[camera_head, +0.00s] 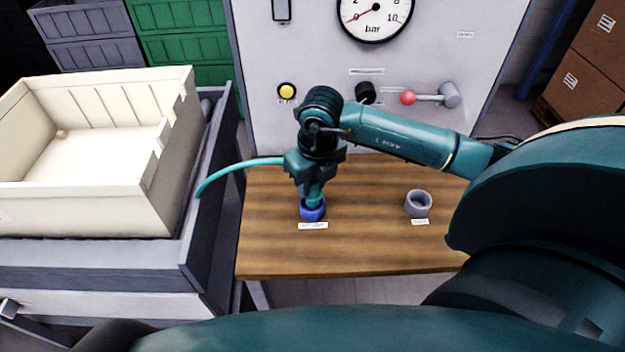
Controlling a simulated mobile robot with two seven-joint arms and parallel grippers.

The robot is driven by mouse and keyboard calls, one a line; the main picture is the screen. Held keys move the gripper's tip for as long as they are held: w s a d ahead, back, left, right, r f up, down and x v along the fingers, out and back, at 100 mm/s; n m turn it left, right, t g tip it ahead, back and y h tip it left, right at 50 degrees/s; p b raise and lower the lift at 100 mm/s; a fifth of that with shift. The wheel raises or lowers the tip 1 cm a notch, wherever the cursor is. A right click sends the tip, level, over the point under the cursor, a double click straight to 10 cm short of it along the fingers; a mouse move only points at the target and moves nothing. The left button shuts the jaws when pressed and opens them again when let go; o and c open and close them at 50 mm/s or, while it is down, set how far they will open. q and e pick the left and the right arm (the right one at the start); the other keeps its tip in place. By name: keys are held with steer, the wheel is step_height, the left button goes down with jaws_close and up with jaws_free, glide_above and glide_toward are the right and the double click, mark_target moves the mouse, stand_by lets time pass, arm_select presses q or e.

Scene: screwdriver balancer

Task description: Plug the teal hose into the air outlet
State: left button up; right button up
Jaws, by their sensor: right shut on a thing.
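The teal hose (238,166) arcs from behind the grey cart's edge up to my right gripper. My right gripper (312,190) points down over the wooden table, shut on the hose's end. That end is directly above or inside the blue ring-shaped outlet (312,212), which has a white label in front of it. The fingers cover part of the hose end and the outlet, so I cannot tell how deep the end sits. A grey round socket (418,204) with its own label stands to the right. My left gripper is not in view.
A cream bin (170,190) sits on a grey cart at the left. Behind the wooden table (270,250) stands a panel with a pressure gauge (375,12), a yellow button (287,91), a black knob (365,92) and a red-tipped lever (408,97). The table's front is clear.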

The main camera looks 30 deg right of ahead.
mark_target(313, 192)
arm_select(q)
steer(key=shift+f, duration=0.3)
arm_select(e)
steer(key=shift+f, duration=0.3)
